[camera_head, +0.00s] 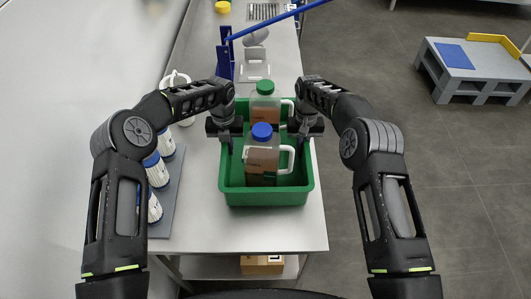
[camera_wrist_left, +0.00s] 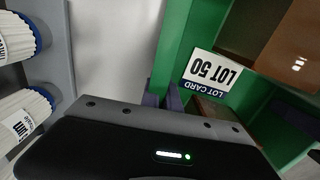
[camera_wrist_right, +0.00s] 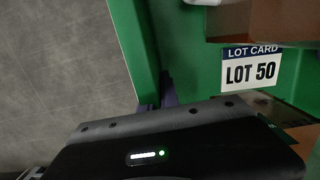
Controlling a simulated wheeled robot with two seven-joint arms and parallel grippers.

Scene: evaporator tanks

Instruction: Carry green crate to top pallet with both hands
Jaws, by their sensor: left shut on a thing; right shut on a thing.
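The green crate (camera_head: 262,198) sits on the bench in the middle of the head view. It holds a blue-capped jug (camera_head: 263,150) at the front and a green-capped jug (camera_head: 265,100) behind it. My left gripper (camera_head: 229,145) is shut on the crate's left wall (camera_wrist_left: 176,40). My right gripper (camera_head: 302,140) is shut on the crate's right wall (camera_wrist_right: 136,45). A grey pallet (camera_head: 470,78) stands on the floor at the upper right.
The pallet carries a blue sheet (camera_head: 454,55) and a yellow angled edge piece (camera_head: 497,43). Blue-capped white filters (camera_head: 157,172) stand on a grey tray left of the crate. A blue stand (camera_head: 225,58) is behind it. Open floor (camera_head: 400,110) lies between bench and pallet.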

